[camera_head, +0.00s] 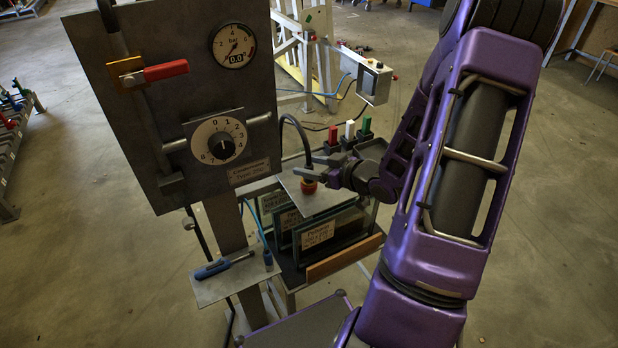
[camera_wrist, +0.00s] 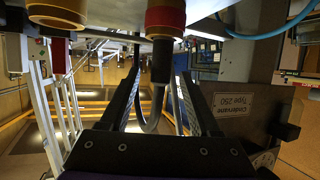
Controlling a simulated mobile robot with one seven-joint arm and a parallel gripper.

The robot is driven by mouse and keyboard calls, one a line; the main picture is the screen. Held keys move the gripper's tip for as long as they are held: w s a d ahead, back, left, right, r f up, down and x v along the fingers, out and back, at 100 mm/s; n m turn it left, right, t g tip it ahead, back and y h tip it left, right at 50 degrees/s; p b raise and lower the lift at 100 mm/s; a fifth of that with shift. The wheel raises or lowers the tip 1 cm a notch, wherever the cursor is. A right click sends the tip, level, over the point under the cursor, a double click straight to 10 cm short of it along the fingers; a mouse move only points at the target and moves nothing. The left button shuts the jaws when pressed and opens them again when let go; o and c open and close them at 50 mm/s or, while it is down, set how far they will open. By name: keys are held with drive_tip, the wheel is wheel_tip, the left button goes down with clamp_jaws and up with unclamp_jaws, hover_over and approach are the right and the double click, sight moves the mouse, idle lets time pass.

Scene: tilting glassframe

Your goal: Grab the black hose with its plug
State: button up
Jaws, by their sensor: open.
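The black hose (camera_head: 296,124) arches out from beside the grey panel and drops to its black plug (camera_head: 309,168). The plug is seated in a red-orange socket (camera_head: 309,186) on a grey plate. My gripper (camera_head: 307,166) is open at the plug, just above the socket. In the wrist view, the plug (camera_wrist: 162,62) hangs below the red and yellow socket ring (camera_wrist: 165,18), in an inverted-looking picture. It appears between my two open fingertips (camera_wrist: 160,78), with gaps on both sides. The hose (camera_wrist: 152,122) curves away beyond it.
The panel (camera_head: 185,85) with gauge, dial and red-handled valve (camera_head: 166,71) stands left of my gripper. Red, white and green blocks (camera_head: 350,130) stand close behind. Glass-like plates (camera_head: 316,235) sit below. A blue screwdriver (camera_head: 222,265) lies on a small shelf.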

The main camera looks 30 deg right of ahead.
drive_tip(key=x, duration=0.3)
drive_tip(key=shift+w+a+f, duration=0.15)
drive_tip(key=shift+w+f, duration=0.15)
drive_tip(key=shift+f, duration=0.05)
clamp_jaws()
